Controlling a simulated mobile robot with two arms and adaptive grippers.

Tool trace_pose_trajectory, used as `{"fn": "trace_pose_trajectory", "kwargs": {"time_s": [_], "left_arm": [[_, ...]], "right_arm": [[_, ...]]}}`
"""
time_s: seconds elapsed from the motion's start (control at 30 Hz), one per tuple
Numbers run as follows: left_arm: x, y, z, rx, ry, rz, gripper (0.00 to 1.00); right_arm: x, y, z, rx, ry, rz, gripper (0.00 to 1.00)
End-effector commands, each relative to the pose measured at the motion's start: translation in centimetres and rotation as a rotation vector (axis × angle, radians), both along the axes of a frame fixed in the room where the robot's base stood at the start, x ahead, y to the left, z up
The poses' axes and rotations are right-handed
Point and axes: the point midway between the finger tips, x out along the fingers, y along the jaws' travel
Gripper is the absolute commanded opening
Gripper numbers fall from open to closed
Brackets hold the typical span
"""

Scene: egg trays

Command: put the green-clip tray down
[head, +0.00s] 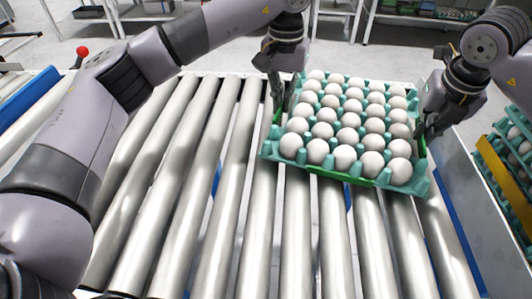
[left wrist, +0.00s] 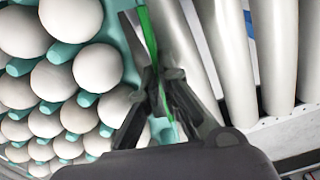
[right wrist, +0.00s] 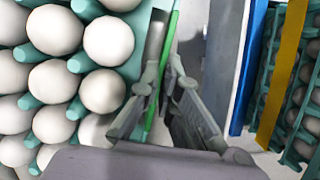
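The green-clip tray (head: 268,150) is a teal egg tray full of white eggs, with green clip strips along its edges. It is over the right part of the roller conveyor, roughly level; I cannot tell whether it touches the rollers. My left gripper (head: 281,100) is at its left edge, its fingers (left wrist: 157,88) closed around the green strip (left wrist: 149,35). My right gripper (head: 422,130) is at its right edge, its fingers (right wrist: 168,82) closed on the edge by the green strip (right wrist: 168,45). The fingertips are partly hidden in the head view.
The roller conveyor (head: 230,220) is bare to the left of and in front of the tray. A side rail (head: 470,205) runs along its right. Beyond it, more teal egg trays (head: 503,185) stand with a yellow strap (head: 505,185). Shelves (head: 345,20) stand at the back.

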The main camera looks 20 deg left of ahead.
Motion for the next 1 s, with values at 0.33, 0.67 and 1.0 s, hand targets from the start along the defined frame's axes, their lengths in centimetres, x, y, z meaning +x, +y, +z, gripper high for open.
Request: {"fn": "trace_pose_trajectory", "kwargs": {"time_s": [0.33, 0.67, 1.0], "left_arm": [[0.0, 0.1, -0.6, 0.002, -0.001, 0.002, 0.18], [0.0, 0.0, -0.7, 0.0, 0.0, 0.0, 0.25], [0.1, -0.1, 1.8, 0.0, -0.004, 0.0, 0.25]], "right_arm": [[0.0, -0.1, -0.6, -0.003, 0.002, 0.001, 0.19], [0.0, 0.0, -0.7, 0.0, 0.0, 0.001, 0.25], [0.0, 0.1, -0.7, 0.001, -0.001, 0.001, 0.25]]}}
